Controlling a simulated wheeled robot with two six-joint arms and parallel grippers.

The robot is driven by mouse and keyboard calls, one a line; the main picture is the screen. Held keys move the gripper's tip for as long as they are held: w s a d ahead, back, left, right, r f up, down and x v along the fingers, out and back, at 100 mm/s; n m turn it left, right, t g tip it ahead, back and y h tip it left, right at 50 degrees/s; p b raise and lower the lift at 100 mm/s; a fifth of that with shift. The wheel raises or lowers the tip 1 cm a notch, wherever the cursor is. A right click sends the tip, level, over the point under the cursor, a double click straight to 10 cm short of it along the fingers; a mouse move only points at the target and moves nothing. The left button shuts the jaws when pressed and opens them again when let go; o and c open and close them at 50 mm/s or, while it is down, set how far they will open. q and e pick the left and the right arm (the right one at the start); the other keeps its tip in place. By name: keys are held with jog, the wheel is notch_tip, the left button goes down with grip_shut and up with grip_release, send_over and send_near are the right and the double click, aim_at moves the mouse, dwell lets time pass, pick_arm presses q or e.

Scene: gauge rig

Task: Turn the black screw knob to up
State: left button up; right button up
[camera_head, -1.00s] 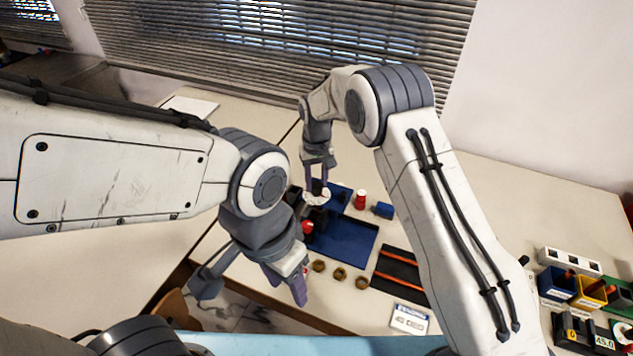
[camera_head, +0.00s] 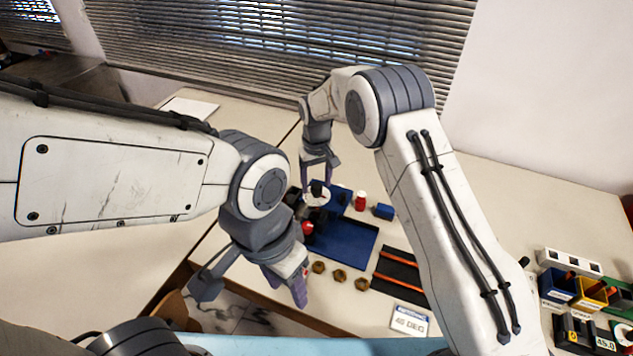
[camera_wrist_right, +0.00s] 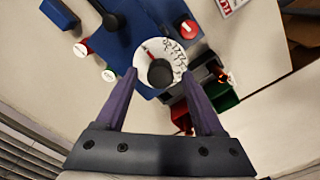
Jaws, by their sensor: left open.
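The black screw knob (camera_wrist_right: 160,73) sits in the middle of a white round dial (camera_wrist_right: 176,50) with printed marks. A red mark shows on the dial at the knob's upper left in the right wrist view. In the head view the knob (camera_head: 316,187) is small and partly hidden by my gripper. My right gripper (camera_wrist_right: 158,78) is open, with one fingertip on each side of the knob and a visible gap to it on both sides. In the head view the right gripper (camera_head: 317,184) points down over the dial. My left gripper (camera_head: 286,288) is open and empty near the table's front edge.
A blue plate (camera_head: 345,243) lies by the dial, with a red round knob (camera_wrist_right: 187,28) on it. A red cylinder (camera_head: 360,201) and a blue block (camera_head: 383,211) stand nearby. Several brass nuts (camera_head: 339,275) lie in front. Bins (camera_head: 590,292) stand far right.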

aim_at(316, 185)
jog(key=shift+r, duration=0.5)
notch_tip(316, 185, up, 9)
jog(key=b, duration=0.2)
jog(key=shift+r, duration=0.2)
jog(key=s+r+n, duration=0.1)
jog(key=s+r, duration=0.2)
jog(key=s, duration=0.7)
jog(key=s+r+n, duration=0.1)
jog(key=s+r, duration=0.3)
jog(key=s, duration=0.6)
jog(key=s+d+f, duration=0.1)
jog(key=s+d, duration=0.1)
jog(key=s, duration=0.6)
jog(key=s+d+f+y, duration=0.1)
jog(key=s+d+f, duration=0.1)
jog(key=s, duration=0.6)
jog(key=shift+s+d+f+n, duration=0.25)
jog(key=shift+s+d+n, duration=0.1)
jog(key=shift+d, duration=0.5)
